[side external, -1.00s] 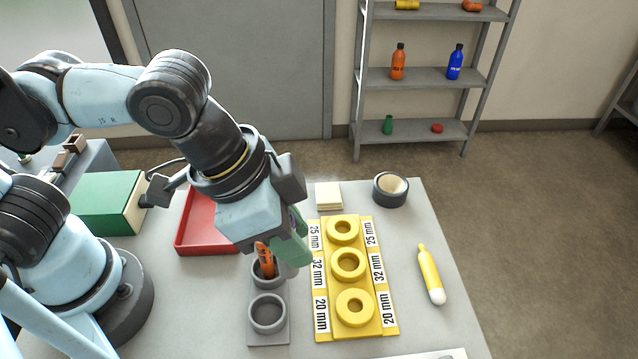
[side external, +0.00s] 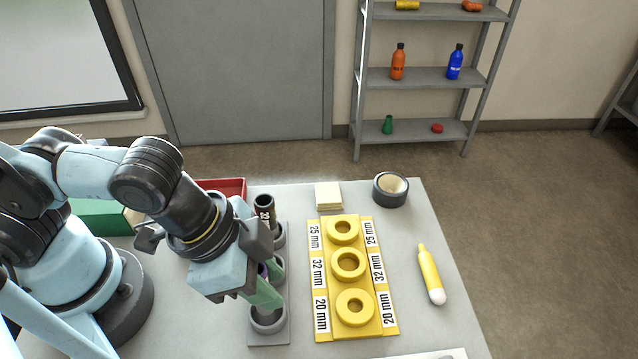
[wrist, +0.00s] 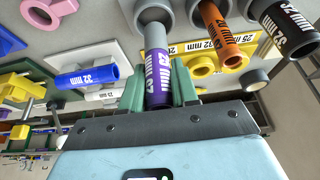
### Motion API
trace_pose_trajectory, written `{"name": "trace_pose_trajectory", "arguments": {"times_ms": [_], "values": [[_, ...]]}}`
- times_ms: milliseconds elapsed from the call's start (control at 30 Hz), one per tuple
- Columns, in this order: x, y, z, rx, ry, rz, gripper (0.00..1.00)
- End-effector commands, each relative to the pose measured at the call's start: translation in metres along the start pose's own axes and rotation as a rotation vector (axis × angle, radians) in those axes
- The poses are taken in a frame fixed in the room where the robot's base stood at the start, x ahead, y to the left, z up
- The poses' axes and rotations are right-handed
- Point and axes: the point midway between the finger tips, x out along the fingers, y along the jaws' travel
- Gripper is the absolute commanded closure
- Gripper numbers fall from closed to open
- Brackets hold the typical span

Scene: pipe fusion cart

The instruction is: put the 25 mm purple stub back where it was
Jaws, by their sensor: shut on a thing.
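The purple stub (wrist: 157,75), marked 25 mm, is between the green fingers of my gripper (wrist: 160,88) in the wrist view. My gripper is shut on it. In the side external view my gripper (side external: 264,295) is low over the front cup of the grey rack (side external: 282,333), and the stub is mostly hidden behind the fingers. The stub's far end lines up with a grey cup (wrist: 150,12); I cannot tell how deep it sits. A black stub (side external: 264,212) stands in the rack's back cup. An orange stub (wrist: 222,40) shows beside the purple one in the wrist view.
A yellow board (side external: 325,272) with several yellow rings and size labels lies just right of the rack. A red tray (side external: 232,187) is behind my arm. A tape roll (side external: 391,190), a pale pad stack (side external: 328,196) and a yellow marker (side external: 430,275) lie farther off.

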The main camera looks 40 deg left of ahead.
Motion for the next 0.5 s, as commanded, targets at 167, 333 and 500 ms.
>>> {"name": "trace_pose_trajectory", "arguments": {"times_ms": [167,333,500], "values": [[0.014,0.0,0.005,0.0,0.0,0.0,1.0],[0.026,0.0,0.01,0.0,0.0,0.0,1.0],[0.03,0.0,0.013,0.0,0.0,0.0,1.0]]}}
